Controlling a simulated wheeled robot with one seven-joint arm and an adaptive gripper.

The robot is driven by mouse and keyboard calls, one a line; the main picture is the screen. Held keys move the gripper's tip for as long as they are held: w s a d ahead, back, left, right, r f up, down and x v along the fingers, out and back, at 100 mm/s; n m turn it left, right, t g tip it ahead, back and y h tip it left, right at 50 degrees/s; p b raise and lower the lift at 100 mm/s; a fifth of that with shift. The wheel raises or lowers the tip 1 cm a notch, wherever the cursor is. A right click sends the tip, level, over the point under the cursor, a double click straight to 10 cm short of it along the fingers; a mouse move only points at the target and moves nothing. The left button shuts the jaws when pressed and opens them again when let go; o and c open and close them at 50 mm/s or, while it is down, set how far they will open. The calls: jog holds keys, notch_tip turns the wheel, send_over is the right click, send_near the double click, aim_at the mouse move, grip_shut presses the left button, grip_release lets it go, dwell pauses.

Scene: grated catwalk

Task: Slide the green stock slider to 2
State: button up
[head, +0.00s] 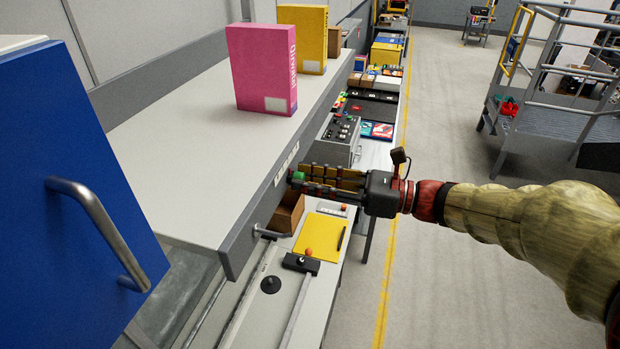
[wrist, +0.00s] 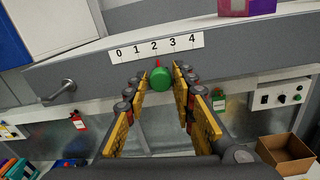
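The green stock slider (wrist: 161,79) is a round green knob on the grey shelf edge, below a white scale strip (wrist: 156,47) numbered 0 to 4. A small red pointer above the knob stands just under the 2. My gripper (wrist: 161,74) has its fingers on either side of the knob, with a narrow gap showing on each side, so it looks open. In the head view my gripper (head: 297,182) reaches in from the right, and the green knob (head: 299,176) shows at its fingertips. The scale strip (head: 287,163) there is seen at a slant.
A pink box (head: 262,68) and a yellow box (head: 303,38) stand on the shelf above. A blue door with a metal handle (head: 98,230) is at the left. A yellow pad (head: 320,238) lies on the lower bench.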

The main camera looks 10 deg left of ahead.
jog(key=o, duration=0.3)
jog(key=d, duration=1.2)
jog(key=shift+s, duration=0.25)
jog(key=s+d+f+n+g+h+b, duration=0.1)
jog(key=s+d+f+n+h+b, duration=0.25)
jog(key=f, duration=0.65)
jog(key=s+d+f+n+h, duration=0.2)
jog(key=s+f+n+h, duration=0.35)
jog(key=f, duration=0.45)
jog(key=s+d+f+n+t+h+b, duration=0.2)
jog(key=s+d+f+n+h+b, duration=0.1)
jog(key=b, duration=0.4)
jog(key=s+d+f+n+t+h+b, duration=0.1)
jog(key=s+d+f+n+h+b, duration=0.2)
jog(key=d+f+n+b, duration=0.1)
jog(key=s+d+f+n+t+h+b, duration=0.2)
jog(key=d+f+b, duration=0.4)
jog(key=f+b, duration=0.3)
jog(key=shift+s+n+t+h+b, duration=0.35)
jog(key=shift+s+n+h, duration=0.25)
jog(key=shift+n, duration=0.6)
